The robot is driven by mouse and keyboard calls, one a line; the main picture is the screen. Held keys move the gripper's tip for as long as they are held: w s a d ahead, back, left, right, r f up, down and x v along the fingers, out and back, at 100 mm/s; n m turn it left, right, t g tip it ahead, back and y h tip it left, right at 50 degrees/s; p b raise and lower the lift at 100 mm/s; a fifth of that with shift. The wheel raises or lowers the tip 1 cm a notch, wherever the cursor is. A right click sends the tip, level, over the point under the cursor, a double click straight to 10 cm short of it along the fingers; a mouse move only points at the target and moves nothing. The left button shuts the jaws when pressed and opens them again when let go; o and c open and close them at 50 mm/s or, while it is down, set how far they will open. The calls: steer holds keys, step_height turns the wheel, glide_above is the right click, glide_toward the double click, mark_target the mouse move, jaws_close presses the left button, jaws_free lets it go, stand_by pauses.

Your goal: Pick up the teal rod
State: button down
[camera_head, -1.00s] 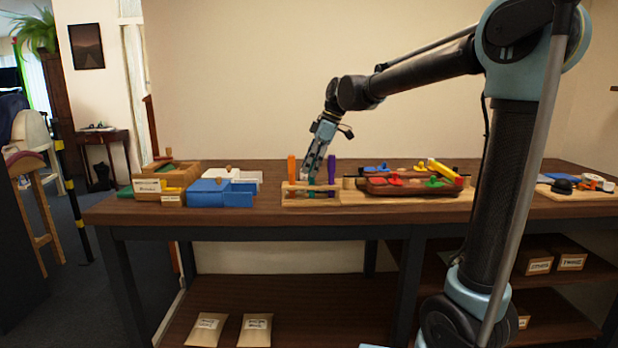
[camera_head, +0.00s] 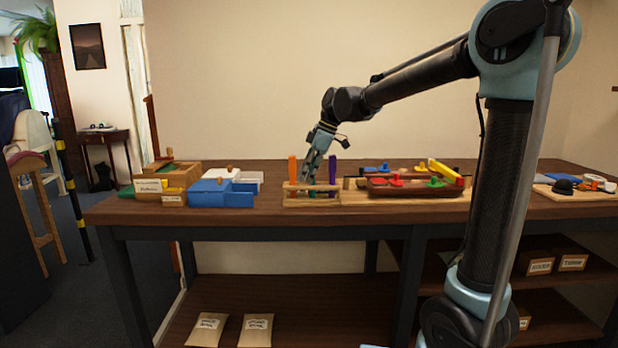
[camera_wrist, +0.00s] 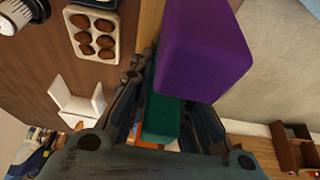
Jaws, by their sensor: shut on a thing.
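A wooden rack (camera_head: 296,201) stands near the table's front edge with upright rods in it. The orange rod (camera_head: 293,172) is at its left and the purple rod (camera_head: 332,176) at its right. My gripper (camera_head: 310,178) reaches down between them. In the wrist view, my gripper (camera_wrist: 163,120) is shut on the teal rod (camera_wrist: 163,118), which is dark green-teal and lies between the fingers. The purple rod (camera_wrist: 200,50) stands close beside it and fills the top of that view. The teal rod's lower end is hidden, so I cannot tell whether it still sits in the rack.
A blue box (camera_head: 208,193) and a wooden box (camera_head: 178,176) stand to the left of the rack. A dark red tray (camera_head: 408,189) with coloured parts stands to the right. A board (camera_head: 590,194) with tools is at the far right. Bare table shows in front of the boxes.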

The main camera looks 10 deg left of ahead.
step_height(320, 180, up, 10)
stand_by(0.6)
stand_by(0.5)
steer(key=shift+w, duration=0.25)
stand_by(1.1)
